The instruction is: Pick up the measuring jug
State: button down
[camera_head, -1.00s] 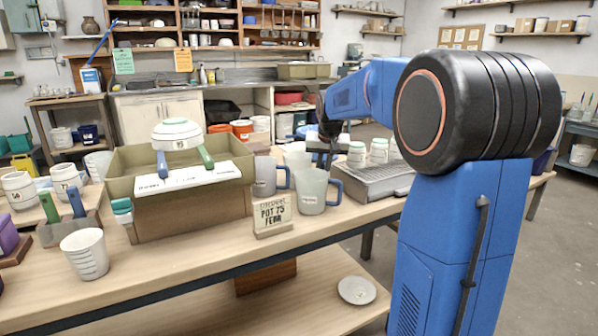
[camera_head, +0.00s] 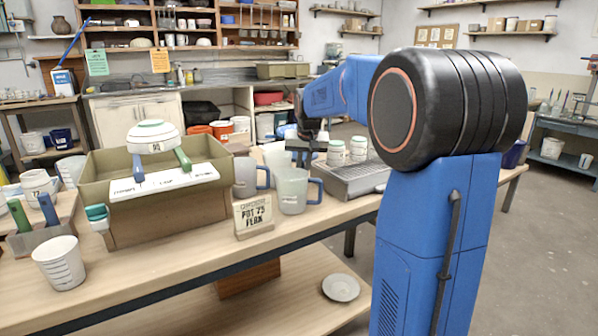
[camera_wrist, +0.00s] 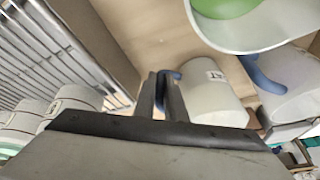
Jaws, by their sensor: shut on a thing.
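A pale measuring jug (camera_wrist: 215,95) with a small dark-lettered label and a blue handle (camera_wrist: 165,78) fills the middle of the wrist view. My gripper (camera_wrist: 162,95) is shut on that handle, one finger on each side. In the head view my gripper (camera_head: 304,152) is behind a frosted jug (camera_head: 291,188) with a blue handle, and a pale jug (camera_head: 274,155) shows partly behind it. The held jug's base is hidden in the head view, so I cannot tell whether it touches the table.
Another frosted jug (camera_head: 244,176) stands beside the olive bin (camera_head: 180,215). A sign (camera_head: 253,215) stands in front. A grey ribbed tray (camera_head: 355,180) and white jars (camera_head: 358,148) are to the right. A vessel with green inside (camera_wrist: 235,8) is close by in the wrist view.

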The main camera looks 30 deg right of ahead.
notch_tip(320, 180, up, 10)
jog(key=shift+f, duration=0.25)
dwell(0.7)
jog(key=shift+r, duration=0.15)
dwell(1.5)
